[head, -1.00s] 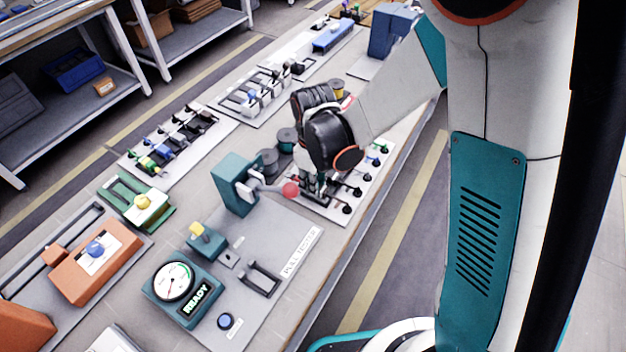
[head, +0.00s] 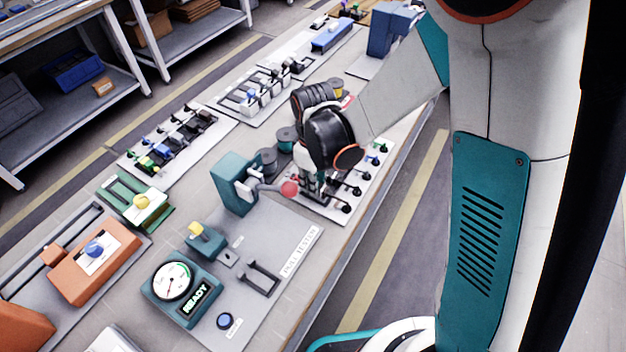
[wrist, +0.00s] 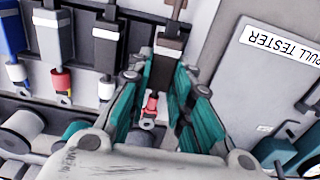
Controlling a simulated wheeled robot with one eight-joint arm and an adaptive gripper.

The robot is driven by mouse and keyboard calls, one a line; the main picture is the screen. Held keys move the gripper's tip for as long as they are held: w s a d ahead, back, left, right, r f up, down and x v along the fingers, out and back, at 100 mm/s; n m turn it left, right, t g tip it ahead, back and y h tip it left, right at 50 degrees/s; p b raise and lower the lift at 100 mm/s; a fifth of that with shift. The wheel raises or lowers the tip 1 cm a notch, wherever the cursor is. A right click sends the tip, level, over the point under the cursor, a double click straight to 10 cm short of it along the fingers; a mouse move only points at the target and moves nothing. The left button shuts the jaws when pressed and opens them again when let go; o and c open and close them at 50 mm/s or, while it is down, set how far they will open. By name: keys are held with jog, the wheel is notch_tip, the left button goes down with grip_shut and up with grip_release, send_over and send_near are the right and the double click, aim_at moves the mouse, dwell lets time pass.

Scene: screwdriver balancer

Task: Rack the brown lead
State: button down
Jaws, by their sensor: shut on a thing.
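In the wrist view, my gripper (wrist: 168,82) has its teal-padded fingers shut on a lead (wrist: 169,46) with a dark body and a pale band. A red sleeve and a metal ring end (wrist: 150,110) show between the fingers. In the head view, my gripper (head: 311,186) is low over the white rack board (head: 330,212), beside the pull tester's red knob (head: 289,188). The fingers and wrist partly hide the held lead there. I cannot tell whether it is clear of the board.
Other leads hang in a row left of my gripper, including a blue one (wrist: 11,32) and a white-sleeved one (wrist: 105,60). Spools (wrist: 22,130) stand close by. The pull tester (head: 236,182) with its gauge (head: 174,281) is nearer the camera. A parts board (head: 180,140) lies across the bench.

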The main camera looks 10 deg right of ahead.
jog(key=shift+f+b, duration=0.6)
dwell(0.3)
jog(key=c, duration=1.4)
grip_release()
jog(key=shift+o, duration=0.2)
notch_tip(320, 180, up, 12)
